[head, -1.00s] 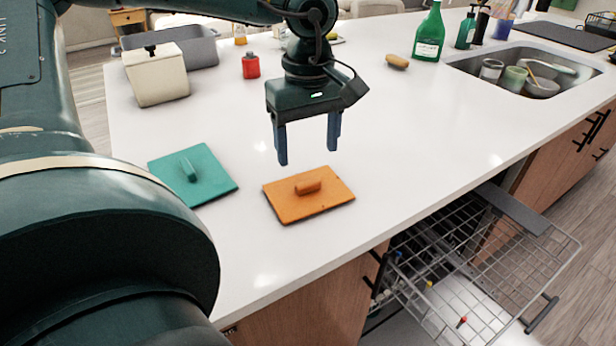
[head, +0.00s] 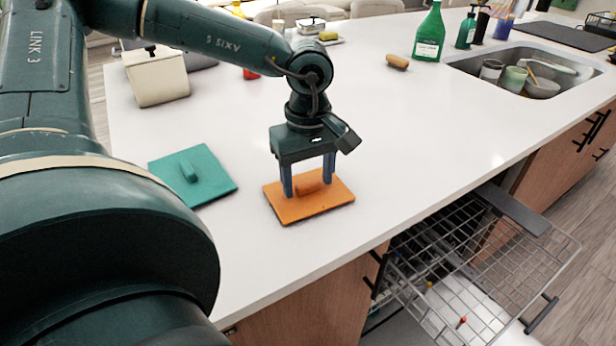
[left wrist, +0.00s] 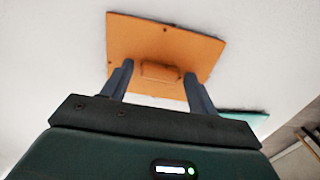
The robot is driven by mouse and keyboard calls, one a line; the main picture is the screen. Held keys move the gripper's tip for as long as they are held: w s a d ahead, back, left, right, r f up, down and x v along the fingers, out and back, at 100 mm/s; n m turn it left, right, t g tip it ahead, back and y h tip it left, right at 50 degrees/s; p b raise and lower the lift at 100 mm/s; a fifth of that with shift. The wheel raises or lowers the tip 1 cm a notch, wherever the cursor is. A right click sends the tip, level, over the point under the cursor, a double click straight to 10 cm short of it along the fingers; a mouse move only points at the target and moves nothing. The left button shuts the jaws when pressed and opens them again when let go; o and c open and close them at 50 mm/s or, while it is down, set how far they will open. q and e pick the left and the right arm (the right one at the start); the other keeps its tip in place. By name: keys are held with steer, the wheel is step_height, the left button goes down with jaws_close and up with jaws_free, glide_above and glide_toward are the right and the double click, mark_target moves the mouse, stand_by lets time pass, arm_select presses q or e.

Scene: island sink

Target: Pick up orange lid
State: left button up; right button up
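The orange lid (head: 311,207) lies flat on the white countertop near its front edge, with a raised handle in its middle. It also shows in the left wrist view (left wrist: 165,38). My left gripper (head: 308,189) points down over the lid, its two blue fingers open on either side of the handle. In the left wrist view the handle (left wrist: 161,71) sits between the fingers, with gaps beside it. Whether the fingertips touch the lid I cannot tell. My right gripper is not in view.
A teal lid (head: 212,178) lies left of the orange lid. A cream container (head: 156,78) stands behind it. An open dishwasher rack (head: 480,260) sticks out below the counter's front edge. A sink (head: 520,75) with dishes is at the far right. The middle counter is clear.

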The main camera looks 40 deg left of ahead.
arm_select(q)
steer(key=c, duration=0.8)
steer(key=shift+r, duration=0.15)
